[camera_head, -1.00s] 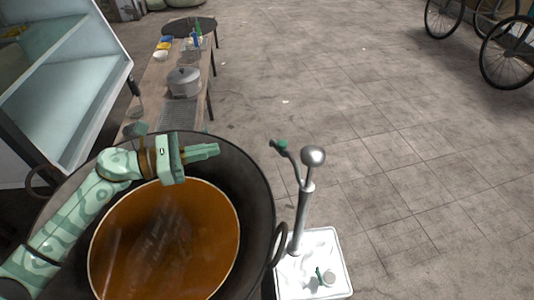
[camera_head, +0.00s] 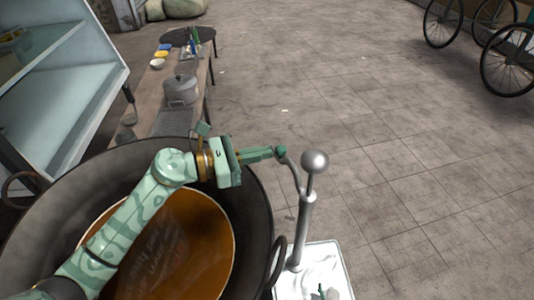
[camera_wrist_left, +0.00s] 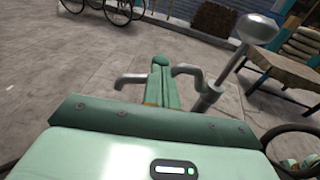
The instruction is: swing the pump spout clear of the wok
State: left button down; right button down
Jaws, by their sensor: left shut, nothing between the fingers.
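The pump (camera_head: 302,225) is a silver post with a ball top, standing right of the wok. The large dark wok (camera_head: 255,215) holds brown liquid. Contact is unclear. In the left wrist view the fingers (camera_wrist_left: 161,85) overlap the spout, and grey pipe (camera_wrist_left: 186,69) shows on both sides.
The pump stands in a white tray (camera_head: 342,262). A wok handle (camera_head: 277,258) sticks out close to the post. A wooden bench (camera_head: 155,90) with a lidded pot (camera_head: 181,88) stands beyond the wok, and a glass cabinet (camera_head: 75,75) at left. The floor right of the pump is clear.

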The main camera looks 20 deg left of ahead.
pick_arm(q)
jog(key=shift+w+d, duration=0.25)
jog(key=shift+d, duration=0.1)
pick_arm(e)
jog(key=shift+w+r, duration=0.2)
jog(key=shift+w, duration=0.25)
